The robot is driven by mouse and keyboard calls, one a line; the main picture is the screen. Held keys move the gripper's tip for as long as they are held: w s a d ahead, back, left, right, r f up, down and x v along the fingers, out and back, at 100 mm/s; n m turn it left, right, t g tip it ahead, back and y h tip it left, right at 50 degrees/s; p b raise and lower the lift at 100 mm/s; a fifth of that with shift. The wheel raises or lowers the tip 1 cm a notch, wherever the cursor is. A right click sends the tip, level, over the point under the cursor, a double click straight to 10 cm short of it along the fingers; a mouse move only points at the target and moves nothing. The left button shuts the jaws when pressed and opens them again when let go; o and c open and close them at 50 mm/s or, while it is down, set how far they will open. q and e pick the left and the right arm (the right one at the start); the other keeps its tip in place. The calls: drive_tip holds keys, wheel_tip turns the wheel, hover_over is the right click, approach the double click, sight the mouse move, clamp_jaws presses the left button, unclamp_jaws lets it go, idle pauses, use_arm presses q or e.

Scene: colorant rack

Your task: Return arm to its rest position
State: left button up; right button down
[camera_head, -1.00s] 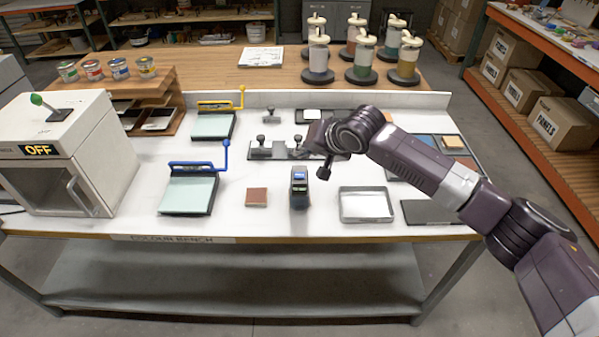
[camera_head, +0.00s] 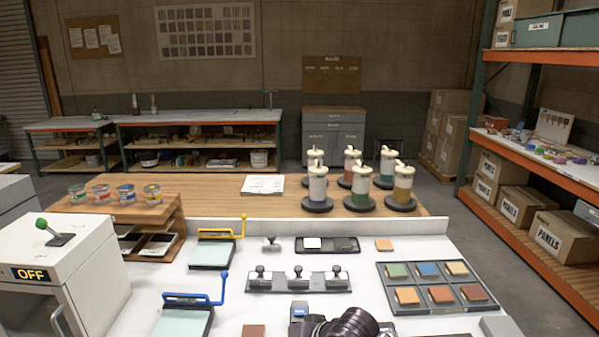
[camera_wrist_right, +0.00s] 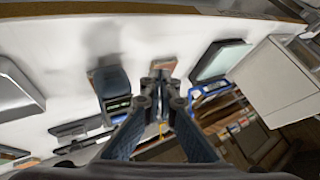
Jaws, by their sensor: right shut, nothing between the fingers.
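My right arm shows at the bottom edge of the head view as a dark wrist joint (camera_head: 348,325). Its gripper is cut off there. In the right wrist view the right gripper (camera_wrist_right: 162,84) has its two fingers together with nothing between them. It hangs above the white bench (camera_head: 365,285). A brown tile (camera_wrist_right: 162,62) lies beyond the fingertips in that view, and a dark handheld device (camera_wrist_right: 112,84) stands to their left. The gripper appears clear of both. My left gripper is in neither view.
A white oven (camera_head: 60,260) reading OFF stands at left, near a blue-handled press (camera_head: 182,320). A stamp rack (camera_head: 297,284) and a tile tray (camera_head: 437,288) lie on the bench. Colorant canisters (camera_head: 316,187) stand behind the bench's raised back edge.

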drive_tip(key=s+d+f+n, duration=0.1)
drive_tip(key=s+d+f, duration=0.15)
drive_tip(key=s, duration=0.35)
drive_tip(key=s+d+f, duration=0.2)
drive_tip(key=s+f, duration=0.1)
drive_tip(key=s, duration=0.4)
drive_tip(key=s+d+f+g+h, duration=0.35)
drive_tip(key=s+d+h, duration=0.25)
drive_tip(key=s+d, duration=1.35)
wheel_tip(320, 180, down, 32)
drive_tip(key=s+b, duration=0.2)
drive_tip(key=b, duration=0.2)
drive_tip(key=s+d+f+b, duration=0.1)
drive_tip(key=s+f, duration=0.7)
drive_tip(key=s+d+f+g+b, duration=0.1)
drive_tip(key=s+d+f, duration=0.1)
drive_tip(key=s+f, duration=0.6)
drive_tip(key=shift+s+d+f, duration=0.25)
drive_tip(key=shift+d+f, duration=0.05)
drive_tip(key=shift+f, duration=0.4)
